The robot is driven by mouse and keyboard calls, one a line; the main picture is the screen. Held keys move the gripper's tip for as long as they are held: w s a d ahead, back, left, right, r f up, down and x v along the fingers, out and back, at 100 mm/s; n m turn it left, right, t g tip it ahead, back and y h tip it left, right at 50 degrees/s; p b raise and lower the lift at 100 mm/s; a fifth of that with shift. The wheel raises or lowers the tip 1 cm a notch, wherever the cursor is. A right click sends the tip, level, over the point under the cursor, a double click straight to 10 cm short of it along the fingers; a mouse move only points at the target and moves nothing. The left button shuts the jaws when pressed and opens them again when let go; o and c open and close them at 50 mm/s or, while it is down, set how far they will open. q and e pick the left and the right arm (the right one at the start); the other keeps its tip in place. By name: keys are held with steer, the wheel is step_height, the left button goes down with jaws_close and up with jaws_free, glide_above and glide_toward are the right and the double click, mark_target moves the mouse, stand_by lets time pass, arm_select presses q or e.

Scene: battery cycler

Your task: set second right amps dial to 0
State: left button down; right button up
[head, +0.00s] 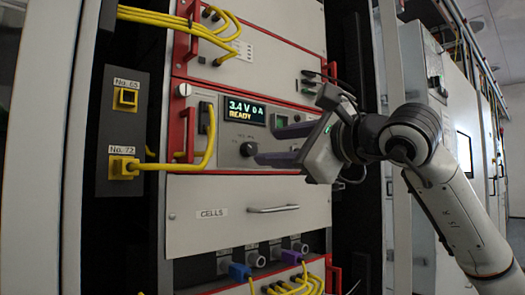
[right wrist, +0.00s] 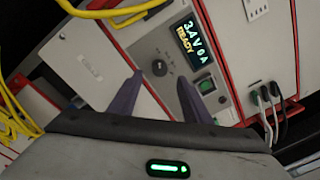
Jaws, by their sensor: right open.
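The cycler unit's display (head: 244,109) reads 3.4 V 0 A READY; it also shows in the right wrist view (right wrist: 193,40). A black round dial (head: 247,149) sits below it. In the right wrist view the dial (right wrist: 159,68) appears between my fingertips, with small marks around it too small to read. My right gripper (head: 266,146) is open and empty, its purple fingers pointing at the panel just right of the dial in the head view. The fingers seem apart from the dial. My left gripper is not in view.
A green-lit switch (right wrist: 206,86) is right of the dial in the wrist view. Red handles (head: 190,135) flank the unit. A yellow cable (head: 208,150) runs to a socket labelled No. 72 (head: 123,167). A CELLS drawer (head: 246,228) is below.

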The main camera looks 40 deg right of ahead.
steer(key=s, duration=0.4)
steer(key=shift+s+d+f, duration=0.1)
stand_by(0.4)
